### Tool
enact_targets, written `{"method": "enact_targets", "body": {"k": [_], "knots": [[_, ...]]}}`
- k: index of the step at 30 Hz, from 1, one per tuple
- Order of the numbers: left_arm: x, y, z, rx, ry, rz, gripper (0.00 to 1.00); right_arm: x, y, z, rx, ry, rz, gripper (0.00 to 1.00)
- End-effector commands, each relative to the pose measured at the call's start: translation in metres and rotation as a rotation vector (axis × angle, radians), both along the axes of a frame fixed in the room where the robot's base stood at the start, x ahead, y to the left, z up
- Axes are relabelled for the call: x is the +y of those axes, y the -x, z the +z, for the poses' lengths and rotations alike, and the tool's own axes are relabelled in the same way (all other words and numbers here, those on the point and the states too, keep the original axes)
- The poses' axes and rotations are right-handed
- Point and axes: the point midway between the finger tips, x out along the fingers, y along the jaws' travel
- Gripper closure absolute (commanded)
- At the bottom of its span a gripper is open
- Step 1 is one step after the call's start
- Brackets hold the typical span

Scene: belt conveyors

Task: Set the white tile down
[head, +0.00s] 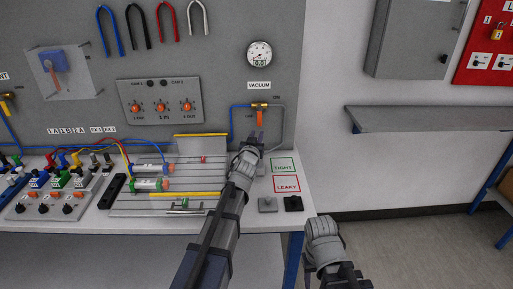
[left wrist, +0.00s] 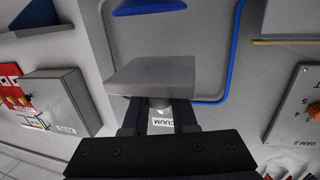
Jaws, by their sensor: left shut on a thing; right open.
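My left gripper (head: 259,136) is above the right end of the bench, in front of the grey back panel. In the left wrist view its two dark fingers (left wrist: 159,117) are shut on the small knob of the white tile (left wrist: 150,76), which looks pale grey in shade. In the head view I cannot make out the tile at the fingertips. My right gripper (head: 325,238) is low, right of the bench's corner. It is open, with its fingertips hard to make out and nothing seen in it.
On the bench's right end are a green TIGHT square (head: 283,166), a red LEAKY square (head: 286,184), a grey knobbed tile (head: 267,204) and a black one (head: 293,203). A ridged plate (head: 160,204) lies left. A brass valve (head: 259,106) and gauge (head: 259,54) are on the panel.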

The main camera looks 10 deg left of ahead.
Motion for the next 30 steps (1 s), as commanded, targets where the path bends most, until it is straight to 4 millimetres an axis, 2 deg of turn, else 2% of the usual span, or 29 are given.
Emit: {"method": "enact_targets", "body": {"k": [8,21,22,30], "knots": [[0.000,0.000,-0.036,0.000,0.000,0.000,1.00,0.000,0.000,-0.036,0.000,0.000,0.000,0.50],[0.000,0.000,-0.039,0.000,0.000,0.000,1.00,0.000,0.000,-0.039,0.000,0.000,0.000,0.50],[0.000,0.000,-0.038,0.000,0.000,0.000,0.72,0.000,0.000,-0.038,0.000,0.000,0.000,0.50],[0.000,0.000,-0.037,0.000,0.000,0.000,0.44,0.000,0.000,-0.037,0.000,0.000,0.000,0.50]]}}
